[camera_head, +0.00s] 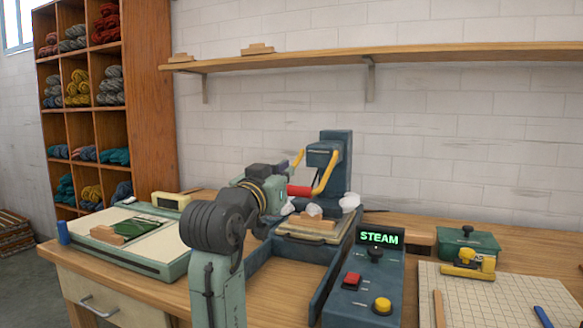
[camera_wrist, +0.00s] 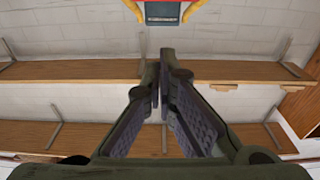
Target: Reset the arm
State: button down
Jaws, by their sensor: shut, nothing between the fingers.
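My gripper (camera_wrist: 164,58) shows in the wrist view with its two dark, ridged fingers brought together at the tips. Nothing is held between them. In the head view my arm rises from the front of the bench and bends toward the blue steam press (camera_head: 340,160). The gripper end is in front of the press and partly hidden by my own wrist, so its distance from the press is hard to tell. The yellow and red parts of the press also show at the top of the wrist view (camera_wrist: 163,13).
A control box (camera_head: 350,300) with a lit STEAM sign stands right of my arm. A tray (camera_head: 165,255) with green wool lies left. A gridded mat (camera_head: 510,300) and a green box (camera_head: 485,243) are at right. A wall shelf (camera_head: 420,56) runs above.

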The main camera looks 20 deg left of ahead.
jog(key=shift+s+f, duration=0.2)
jog(key=shift+s, duration=0.6)
jog(key=shift+s+f, duration=0.15)
jog(key=shift+s, duration=0.65)
